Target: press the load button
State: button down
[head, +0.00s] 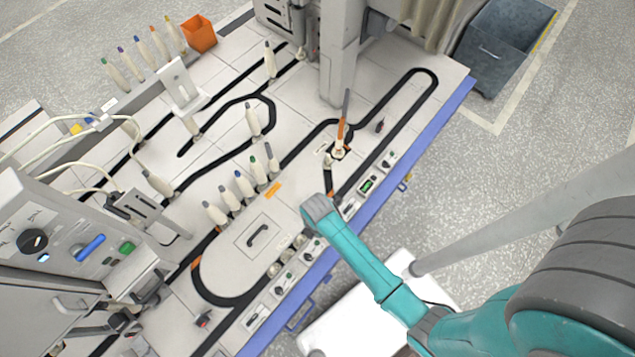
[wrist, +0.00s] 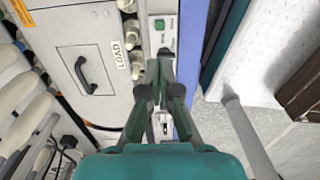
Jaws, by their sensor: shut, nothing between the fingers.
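The LOAD label (wrist: 118,55) is on the light tabletop in the wrist view, between a black handle (wrist: 84,74) and a row of round cream knobs (wrist: 131,31). I cannot tell for certain which control is the load button. A control strip with a small green element (wrist: 158,24) lies right of the knobs. My gripper (wrist: 165,55) is shut and empty, its fingertips over this strip and right of the lowest knob; contact is unclear. In the head view the round knobs (head: 287,255) show near the front edge, left of my teal arm. My gripper is not distinguishable there.
The conveyor table (head: 225,265) has a black looped track and several upright bobbins. A blue rail (head: 435,125) runs along its front edge. A grey column (head: 338,50) stands at the back. A machine cabinet (head: 40,290) is at left. A grey bin (head: 500,45) stands on the floor.

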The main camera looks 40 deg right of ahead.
aim_at(317, 243)
notch_tip(317, 243, down, 14)
jog(key=shift+r, duration=0.15)
dwell(0.4)
dwell(0.3)
